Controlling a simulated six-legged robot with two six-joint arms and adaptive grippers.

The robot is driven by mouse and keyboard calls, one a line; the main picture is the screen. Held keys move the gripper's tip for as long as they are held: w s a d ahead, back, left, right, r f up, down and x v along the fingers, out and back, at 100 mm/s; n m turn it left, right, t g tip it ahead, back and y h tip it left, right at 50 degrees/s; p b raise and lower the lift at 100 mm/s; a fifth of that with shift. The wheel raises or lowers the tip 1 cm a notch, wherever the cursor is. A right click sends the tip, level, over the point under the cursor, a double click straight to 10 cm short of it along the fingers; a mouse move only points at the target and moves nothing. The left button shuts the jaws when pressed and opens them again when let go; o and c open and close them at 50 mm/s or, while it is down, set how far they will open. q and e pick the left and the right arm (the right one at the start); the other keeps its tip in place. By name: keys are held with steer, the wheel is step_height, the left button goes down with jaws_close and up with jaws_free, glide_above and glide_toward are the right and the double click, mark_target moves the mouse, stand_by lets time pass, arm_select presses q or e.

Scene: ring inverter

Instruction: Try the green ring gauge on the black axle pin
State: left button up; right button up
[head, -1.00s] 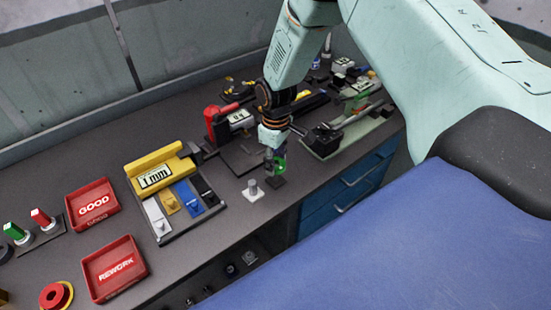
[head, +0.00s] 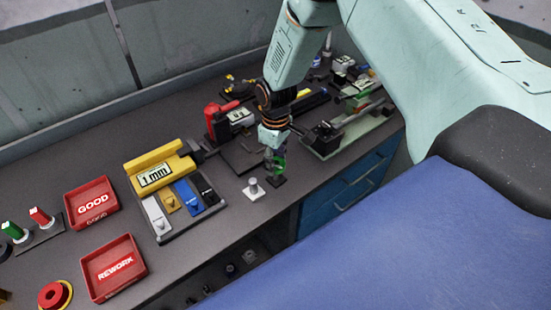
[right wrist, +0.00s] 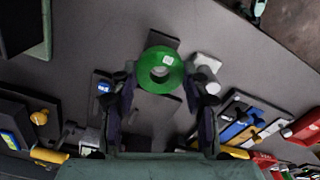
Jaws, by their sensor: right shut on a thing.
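The green ring gauge (head: 280,166) is held in my right gripper (head: 273,158), low over the bench near its front edge. In the right wrist view, the ring (right wrist: 147,70) sits between the two fingertips (right wrist: 162,82), with a small white label on its face and its round hole visible. Directly under or behind it is a dark square base (head: 277,182), which also shows in the right wrist view (right wrist: 163,40). The black axle pin itself is hidden by the ring and gripper, so whether the ring is around it cannot be told. My left gripper is out of view.
A grey pin on a light base (head: 254,188) stands close to the left. Further left are a yellow 1 mm block with coloured gauges (head: 158,175), a red GOOD tray (head: 114,222) and a red REWORK tray (head: 142,268). Measuring tools stand behind and right.

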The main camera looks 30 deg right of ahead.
steer(key=shift+f, duration=0.1)
steer(key=shift+f+b, duration=0.5)
steer(key=shift+f, duration=0.15)
stand_by(1.1)
steer(key=shift+r, duration=0.1)
stand_by(0.9)
steer(key=shift+r+p, duration=2.85)
steer(key=shift+r, duration=0.45)
